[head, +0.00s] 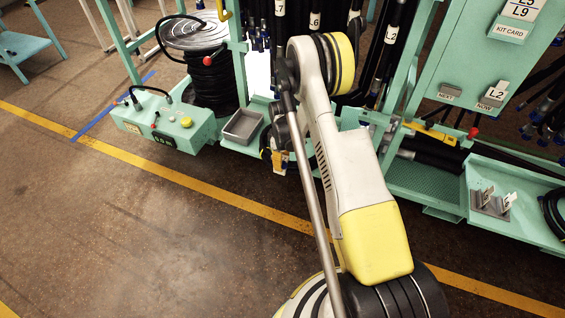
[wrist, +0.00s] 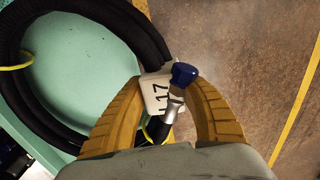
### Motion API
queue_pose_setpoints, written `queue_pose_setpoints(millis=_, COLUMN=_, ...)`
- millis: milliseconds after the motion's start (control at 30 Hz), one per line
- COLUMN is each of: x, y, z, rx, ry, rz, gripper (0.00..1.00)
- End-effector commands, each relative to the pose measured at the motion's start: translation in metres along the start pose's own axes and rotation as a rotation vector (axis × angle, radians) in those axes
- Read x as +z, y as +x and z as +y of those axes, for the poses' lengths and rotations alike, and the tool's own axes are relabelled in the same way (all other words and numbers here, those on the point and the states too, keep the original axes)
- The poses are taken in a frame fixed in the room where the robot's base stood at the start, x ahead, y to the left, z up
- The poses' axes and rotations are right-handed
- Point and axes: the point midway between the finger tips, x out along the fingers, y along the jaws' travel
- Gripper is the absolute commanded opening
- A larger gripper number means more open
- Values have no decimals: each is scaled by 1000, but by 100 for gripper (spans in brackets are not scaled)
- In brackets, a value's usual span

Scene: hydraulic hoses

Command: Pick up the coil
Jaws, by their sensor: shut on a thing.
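The coil (wrist: 18,62) is a loop of thick black hose at the left and top of the wrist view, with yellow ties around it. It lies over a light green surface. Its end has a metal fitting and a blue cap (wrist: 184,73). A white tag (wrist: 158,92) reading L17 hangs by that end. My gripper (wrist: 167,84) has its yellow fingers shut on the coil near the tag and the capped end. The exact contact is partly hidden. In the head view my gripper (head: 279,161) is low beside the green rack, and my arm hides most of the coil.
A grey tray (head: 242,127) sits left of my gripper on the rack's low shelf. A green control box (head: 165,122) and a hose reel (head: 208,80) stand farther left. Another black coil (head: 552,212) lies at the right edge. The floor in front is clear.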

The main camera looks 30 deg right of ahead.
Motion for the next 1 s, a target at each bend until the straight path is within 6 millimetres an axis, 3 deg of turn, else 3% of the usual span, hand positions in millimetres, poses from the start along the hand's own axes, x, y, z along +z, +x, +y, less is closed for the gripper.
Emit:
queue_pose_setpoints(millis=167, x=0, y=-23, z=0, rx=1, ry=0, rz=0, gripper=0)
queue_pose_setpoints(millis=367, x=24, y=-37, z=5, rx=1, ry=3, rz=0, gripper=0)
queue_pose_setpoints(millis=700, x=86, y=-75, z=16, rx=1, ry=4, rz=0, gripper=0)
queue_pose_setpoints(millis=1000, x=112, y=-89, z=21, rx=1, ry=0, rz=0, gripper=0)
